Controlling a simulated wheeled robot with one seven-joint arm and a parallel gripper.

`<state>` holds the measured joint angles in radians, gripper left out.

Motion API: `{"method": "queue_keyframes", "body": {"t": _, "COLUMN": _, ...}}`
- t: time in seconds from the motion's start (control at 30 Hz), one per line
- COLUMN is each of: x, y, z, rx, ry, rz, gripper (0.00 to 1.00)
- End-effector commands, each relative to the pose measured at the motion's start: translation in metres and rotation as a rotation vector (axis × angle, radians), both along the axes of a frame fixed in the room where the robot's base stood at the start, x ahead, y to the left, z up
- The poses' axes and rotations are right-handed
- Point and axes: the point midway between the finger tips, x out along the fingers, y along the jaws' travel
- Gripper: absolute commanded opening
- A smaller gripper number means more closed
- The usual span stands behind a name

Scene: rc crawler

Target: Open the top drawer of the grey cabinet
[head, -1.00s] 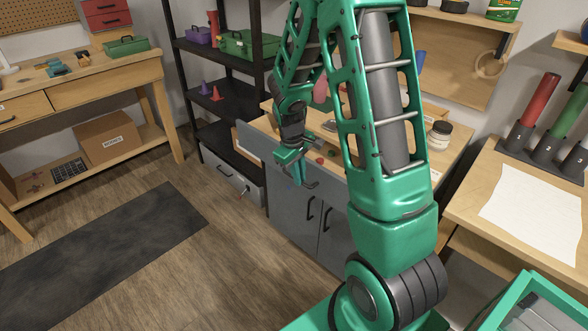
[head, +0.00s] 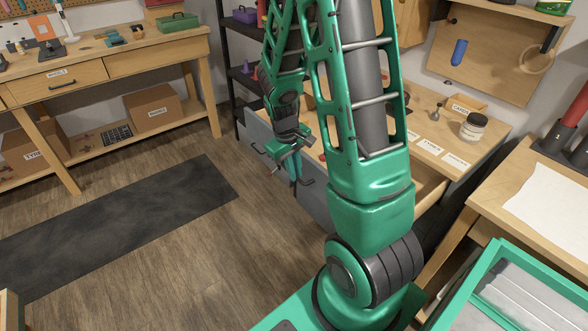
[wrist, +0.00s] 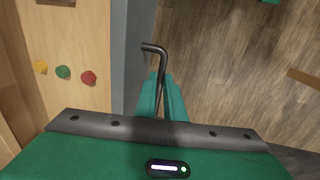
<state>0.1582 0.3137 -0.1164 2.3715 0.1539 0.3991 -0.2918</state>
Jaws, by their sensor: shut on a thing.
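The grey cabinet stands in the middle of the head view under a wooden top (head: 440,150). Its top drawer is pulled out, with its grey front (head: 318,205) standing forward and pale wood of the drawer (head: 430,187) showing right of my arm. My gripper (head: 296,182) is at the drawer front. In the wrist view its green fingers (wrist: 162,100) are shut on the black bar handle (wrist: 155,48), beside the grey front edge (wrist: 131,60). My arm hides much of the drawer and cabinet, so the full opening cannot be seen.
Orange, green and red round pieces (wrist: 63,72) lie on wood beside the drawer front. A jar (head: 473,127) stands on the cabinet top. A workbench (head: 150,55) is at the left, and another table (head: 500,190) at the right.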

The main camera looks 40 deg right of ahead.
Motion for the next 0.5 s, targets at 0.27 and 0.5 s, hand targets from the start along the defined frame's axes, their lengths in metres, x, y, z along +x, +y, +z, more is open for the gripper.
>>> {"method": "queue_keyframes", "body": {"t": 0.27, "x": 0.0005, "y": -0.0013, "z": 0.0008, "rx": -0.001, "ry": -0.002, "rz": -0.002, "gripper": 0.12}}
{"method": "queue_keyframes", "body": {"t": 0.5, "x": -0.0005, "y": -0.0022, "z": 0.0004, "rx": 0.000, "ry": -0.001, "rz": -0.003, "gripper": 0.28}}
